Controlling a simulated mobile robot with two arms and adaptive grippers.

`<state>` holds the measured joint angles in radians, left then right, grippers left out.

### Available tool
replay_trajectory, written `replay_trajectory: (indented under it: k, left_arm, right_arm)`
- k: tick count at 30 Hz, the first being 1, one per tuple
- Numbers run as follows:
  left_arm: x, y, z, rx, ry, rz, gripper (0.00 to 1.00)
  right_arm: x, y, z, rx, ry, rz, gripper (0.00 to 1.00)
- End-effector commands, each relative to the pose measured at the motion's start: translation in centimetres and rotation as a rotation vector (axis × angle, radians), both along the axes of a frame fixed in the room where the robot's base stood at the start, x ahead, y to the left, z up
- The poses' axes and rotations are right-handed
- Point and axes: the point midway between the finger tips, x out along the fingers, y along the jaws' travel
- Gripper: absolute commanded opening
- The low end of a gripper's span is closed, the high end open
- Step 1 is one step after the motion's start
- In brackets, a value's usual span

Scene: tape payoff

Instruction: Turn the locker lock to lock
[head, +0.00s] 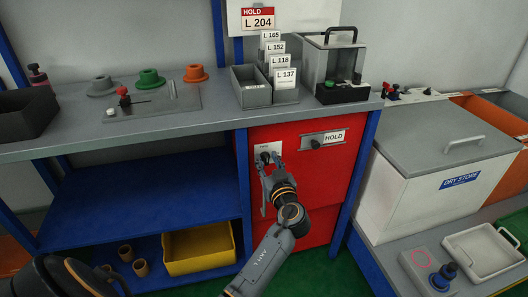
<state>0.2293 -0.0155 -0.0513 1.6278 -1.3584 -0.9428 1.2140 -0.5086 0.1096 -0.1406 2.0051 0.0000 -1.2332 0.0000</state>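The red locker (315,178) stands under the right part of the bench. A light lock plate (268,148) with a dark lock part sits at the upper left of its front. My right gripper is out of view.
The grey bench top (215,115) overhangs the locker. A blue post (357,180) stands right of the locker, then the white DRY STORE box (430,185). The blue shelf (140,200) on the left is empty; a yellow bin (200,250) is below it.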

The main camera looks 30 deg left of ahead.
Motion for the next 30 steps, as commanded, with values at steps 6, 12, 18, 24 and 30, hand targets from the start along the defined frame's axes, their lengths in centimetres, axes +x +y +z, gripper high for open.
replay_trajectory:
  k: [6, 12, 18, 24, 30]
  left_arm:
    - [-0.09, -0.16, -0.05, -0.001, 0.001, 0.0, 0.35]
    - [-0.09, -0.15, -0.06, 0.0, 0.0, 0.001, 0.31]
    - [-0.08, -0.13, -0.05, 0.0, 0.0, 0.0, 0.0]
    - [-0.05, -0.06, 0.02, 0.001, -0.001, 0.001, 0.0]
    - [-0.01, 0.0, 0.1, 0.005, 0.001, 0.001, 0.0]
  right_arm:
    - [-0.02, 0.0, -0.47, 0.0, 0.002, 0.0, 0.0]
    - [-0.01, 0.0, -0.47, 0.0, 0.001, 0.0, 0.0]
    - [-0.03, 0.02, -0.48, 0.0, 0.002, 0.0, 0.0]
    - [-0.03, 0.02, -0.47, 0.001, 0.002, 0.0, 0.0]
    - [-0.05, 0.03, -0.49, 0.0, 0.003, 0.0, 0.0]
